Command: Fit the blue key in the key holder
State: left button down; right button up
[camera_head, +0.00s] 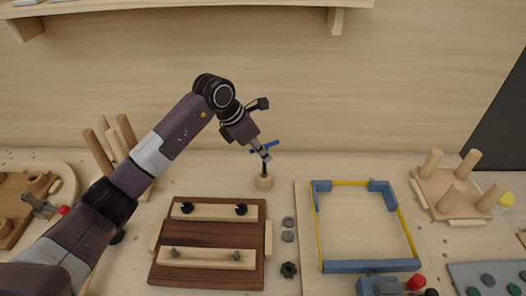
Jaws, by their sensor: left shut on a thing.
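The blue key (264,147) shows as a thin blue bar at the tip of my left gripper (263,153), which is shut on it. A small round light-wood holder (264,183) stands on the table directly below. A dark shaft runs down from the gripper to the top of this holder. I cannot tell whether its lower end is inside the holder or just above it. My left arm comes in from the lower left and arches over the table. My right gripper is out of view.
A dark brown board (209,219) with two light strips lies in front of the holder. A blue and yellow frame (366,265) is at the right, and a pegged wooden block (432,190) beyond it. Upright pegs (128,131) stand behind my arm. Small discs (288,236) lie between board and frame.

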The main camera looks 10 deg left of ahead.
pick_arm(q)
jog(key=shift+f+b, duration=0.35)
jog(key=shift+f, duration=0.6)
jog(key=shift+f+b, duration=0.95)
jog(key=shift+f, duration=0.25)
jog(key=shift+f+b, duration=0.3)
jog(key=c, duration=2)
grip_release()
